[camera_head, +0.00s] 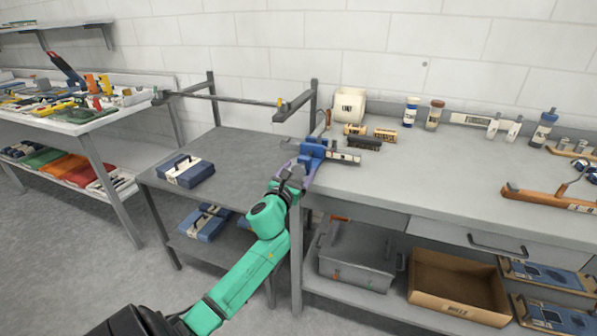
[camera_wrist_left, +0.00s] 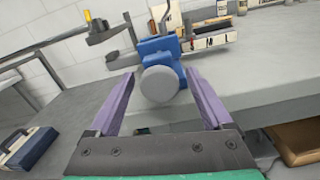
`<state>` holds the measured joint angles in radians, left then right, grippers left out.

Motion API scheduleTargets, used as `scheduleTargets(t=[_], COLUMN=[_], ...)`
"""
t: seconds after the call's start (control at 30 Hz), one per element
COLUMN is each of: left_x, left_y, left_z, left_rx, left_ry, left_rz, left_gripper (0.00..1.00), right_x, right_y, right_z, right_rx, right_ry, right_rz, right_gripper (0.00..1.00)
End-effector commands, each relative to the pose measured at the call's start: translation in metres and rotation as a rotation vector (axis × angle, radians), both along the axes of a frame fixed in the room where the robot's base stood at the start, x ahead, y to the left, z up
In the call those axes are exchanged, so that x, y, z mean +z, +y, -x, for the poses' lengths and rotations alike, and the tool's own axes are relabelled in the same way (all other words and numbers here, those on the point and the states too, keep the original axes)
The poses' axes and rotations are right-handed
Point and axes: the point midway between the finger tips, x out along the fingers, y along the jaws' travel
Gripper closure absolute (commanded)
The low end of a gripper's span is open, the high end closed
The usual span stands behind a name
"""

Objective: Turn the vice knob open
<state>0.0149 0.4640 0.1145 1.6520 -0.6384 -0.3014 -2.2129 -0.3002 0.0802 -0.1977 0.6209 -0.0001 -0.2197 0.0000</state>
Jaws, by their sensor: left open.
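The blue vice (camera_head: 314,151) is mounted at the left front corner of the grey workbench (camera_head: 440,185). It also shows in the left wrist view (camera_wrist_left: 158,47), with its round grey knob (camera_wrist_left: 159,84) facing the camera. My left gripper (camera_head: 299,172) is at the vice's front. In the wrist view its two purple fingers (camera_wrist_left: 160,88) are open, one on each side of the knob, with visible gaps between knob and fingers. The knob is hidden behind the gripper in the head view. My right gripper is not in view.
A lower grey table (camera_head: 240,147) with a blue case (camera_head: 186,170) stands left of the bench. A metal bar frame (camera_head: 295,104) rises behind the vice. Small boxes and a black brush (camera_head: 364,143) lie just behind it. The bench's middle is clear.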

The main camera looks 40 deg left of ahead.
Motion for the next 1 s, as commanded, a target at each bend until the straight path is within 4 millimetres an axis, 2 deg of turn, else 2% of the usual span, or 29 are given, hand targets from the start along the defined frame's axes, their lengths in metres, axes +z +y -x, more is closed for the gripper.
scheduleTargets(t=[0.07,0.1,0.27,0.3,0.67,1.0], left_x=[-0.0001,0.0,-0.0001,-0.0001,-0.0001,0.0], left_y=[-0.0001,-0.0001,-0.0001,-0.0001,-0.0002,0.0002], left_z=[0.0002,0.0003,0.0004,0.0005,0.0006,0.0007], left_rx=[0.0,0.0,0.0,0.0,0.0,0.002], left_ry=[0.0,0.0,0.0,0.0,-0.018,-0.094], left_rz=[0.0,0.0,0.0,0.0,0.053,0.269], left_gripper=[0.2,0.36,0.97,1.0,1.0,1.0], right_x=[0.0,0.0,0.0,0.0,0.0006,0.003], right_y=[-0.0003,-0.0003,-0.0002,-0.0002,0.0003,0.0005], right_z=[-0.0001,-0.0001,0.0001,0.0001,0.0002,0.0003], right_rx=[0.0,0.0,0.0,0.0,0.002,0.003], right_ry=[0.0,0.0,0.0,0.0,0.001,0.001], right_rz=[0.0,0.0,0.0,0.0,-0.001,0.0], right_gripper=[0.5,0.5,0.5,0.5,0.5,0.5])
